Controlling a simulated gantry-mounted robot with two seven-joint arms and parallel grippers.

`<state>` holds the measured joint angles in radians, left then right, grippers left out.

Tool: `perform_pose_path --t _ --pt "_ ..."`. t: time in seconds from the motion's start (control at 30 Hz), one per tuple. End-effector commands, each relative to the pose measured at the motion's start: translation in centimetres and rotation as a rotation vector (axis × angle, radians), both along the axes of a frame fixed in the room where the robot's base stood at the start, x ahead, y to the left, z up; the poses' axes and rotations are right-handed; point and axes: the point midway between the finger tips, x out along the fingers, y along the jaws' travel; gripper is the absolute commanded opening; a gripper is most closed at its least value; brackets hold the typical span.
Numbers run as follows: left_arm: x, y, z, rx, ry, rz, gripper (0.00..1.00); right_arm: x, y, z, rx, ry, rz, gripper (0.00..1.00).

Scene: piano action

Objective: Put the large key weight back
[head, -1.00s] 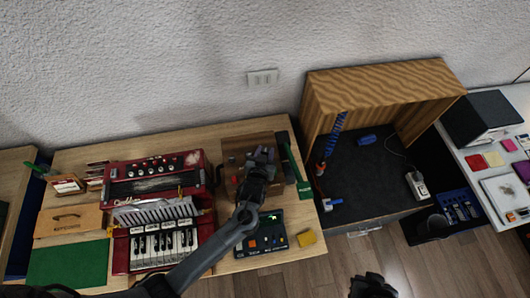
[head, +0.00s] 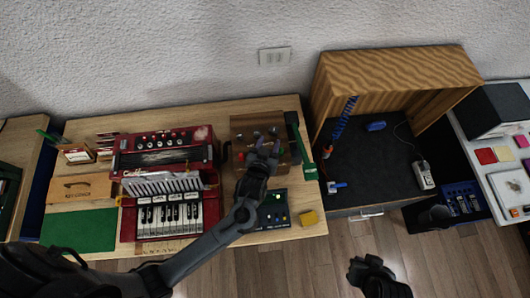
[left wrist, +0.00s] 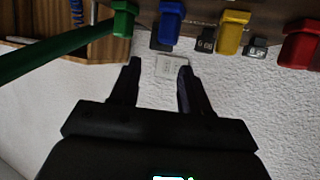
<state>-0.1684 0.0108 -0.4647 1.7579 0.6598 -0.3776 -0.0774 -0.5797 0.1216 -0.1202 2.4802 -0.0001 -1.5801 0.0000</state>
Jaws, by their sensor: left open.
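My left gripper (head: 268,140) is over the wooden block (head: 240,122) at the right of the workbench, its fingers toward the wall. In the left wrist view it (left wrist: 158,68) is open, with nothing between its fingertips. Close beyond the fingertips in that view is a row of pieces: green (left wrist: 123,20), blue (left wrist: 171,22), yellow (left wrist: 232,30) and red (left wrist: 300,45). Small dark labelled pieces (left wrist: 205,44) sit among them. I cannot tell which one is the large key weight. My right gripper (head: 375,275) is at the bottom right, small and dark.
A red accordion (head: 165,150) with keys stands left of the block. A green bar (head: 301,148) lies along the block's right side. An open wooden cabinet (head: 390,75) stands to the right.

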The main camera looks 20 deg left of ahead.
Motion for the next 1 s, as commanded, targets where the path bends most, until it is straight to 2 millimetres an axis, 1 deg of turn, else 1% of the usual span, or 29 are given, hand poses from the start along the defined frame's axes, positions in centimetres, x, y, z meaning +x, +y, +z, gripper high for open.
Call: perform_pose_path --t 0.03,0.2,0.3,0.47,0.57,0.67,0.77,0.87,1.0 --pt "-1.0 -0.2 0.3 -0.002 0.001 0.000 0.46 0.0 0.0 0.1 0.000 0.000 0.000 0.00" --pt "-3.2 -0.6 1.3 -0.001 0.000 -0.001 0.46 0.0 0.0 0.2 0.000 0.000 0.000 0.00" --pt "-4.0 -0.7 1.7 -0.001 -0.001 0.002 0.46 0.0 0.0 0.3 0.000 0.000 0.000 0.00" --pt "-4.8 -0.8 2.0 -0.005 0.008 -0.003 0.46 0.0 0.0 0.3 0.000 0.000 0.000 0.00" --pt "-5.3 -0.6 1.8 -0.027 0.049 -0.024 0.46 0.0 0.0 0.3 0.000 0.000 0.000 0.00" --pt "-6.5 -0.2 1.5 -0.067 0.139 -0.068 0.46 0.0 0.0 0.3 0.000 0.000 -0.001 0.00" --pt "-8.6 0.4 1.3 -0.103 0.268 -0.134 0.46 0.0 0.0 0.3 0.000 0.000 -0.001 0.00" --pt "-11.4 1.3 1.6 -0.111 0.414 -0.199 0.46 0.0 0.0 0.3 0.002 0.000 -0.002 0.00" --pt "-16.1 3.1 2.4 -0.078 0.612 -0.265 0.46 0.0 0.0 0.3 0.002 0.000 -0.001 0.00"
